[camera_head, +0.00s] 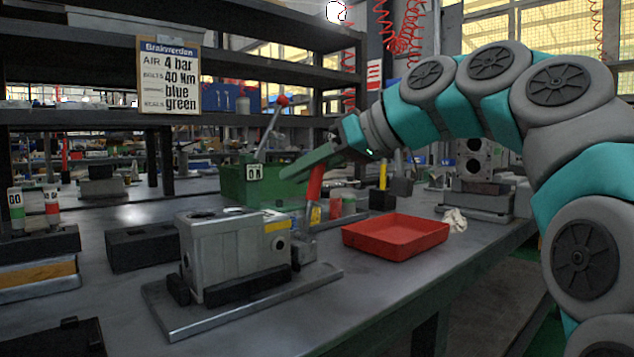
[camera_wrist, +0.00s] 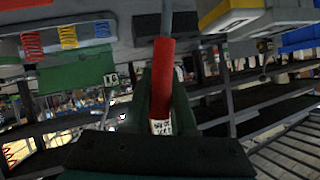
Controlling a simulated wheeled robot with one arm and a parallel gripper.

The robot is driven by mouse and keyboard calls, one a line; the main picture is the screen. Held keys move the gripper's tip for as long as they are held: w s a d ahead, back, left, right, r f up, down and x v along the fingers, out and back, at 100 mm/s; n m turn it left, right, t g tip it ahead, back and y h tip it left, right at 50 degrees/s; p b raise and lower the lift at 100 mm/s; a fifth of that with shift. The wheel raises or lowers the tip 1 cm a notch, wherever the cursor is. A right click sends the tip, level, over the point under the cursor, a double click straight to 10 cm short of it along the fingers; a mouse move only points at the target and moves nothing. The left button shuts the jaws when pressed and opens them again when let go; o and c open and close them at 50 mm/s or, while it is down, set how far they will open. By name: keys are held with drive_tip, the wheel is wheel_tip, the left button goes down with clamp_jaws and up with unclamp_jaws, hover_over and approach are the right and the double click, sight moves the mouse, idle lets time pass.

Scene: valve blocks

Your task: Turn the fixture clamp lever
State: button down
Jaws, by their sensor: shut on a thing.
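The fixture clamp lever has a red handle (camera_head: 315,186) that stands nearly upright just right of the grey valve block (camera_head: 235,245). The block sits on a flat fixture plate (camera_head: 200,320) on the bench. My gripper (camera_head: 309,164) reaches in from the right, with its green fingers at the top of the red handle. In the wrist view the red handle (camera_wrist: 163,70) runs between the two dark green fingers of my gripper (camera_wrist: 162,112). The gripper is shut on the handle. The fingers hide part of the handle's upper end in the head view.
A red tray (camera_head: 395,252) lies right of the fixture. A green box (camera_head: 240,182) with an "ON" label and a red-knobbed lever (camera_head: 271,128) stands behind. A dark block (camera_head: 143,248) is at left. A sign (camera_head: 169,75) hangs on the shelf.

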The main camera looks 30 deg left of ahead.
drive_tip(key=shift+s+a+n+t+h+b, duration=0.25)
drive_tip(key=shift+s+n+t, duration=0.1)
drive_tip(key=shift+s, duration=0.1)
drive_tip(key=shift+s+a+n+t+h+b, duration=0.15)
drive_tip(key=shift+s+n+t+b, duration=0.1)
drive_tip(key=shift+s+t, duration=0.15)
drive_tip(key=shift+s, duration=0.1)
drive_tip(key=c, duration=0.8)
unclamp_jaws()
drive_tip(key=shift+o, duration=0.2)
drive_tip(key=shift+r, duration=0.1)
drive_tip(key=p+v, duration=0.1)
drive_tip(key=v, duration=0.6)
drive_tip(key=shift+d+r, duration=0.2)
drive_tip(key=shift+d, duration=0.15)
drive_tip(key=shift+d, duration=0.1)
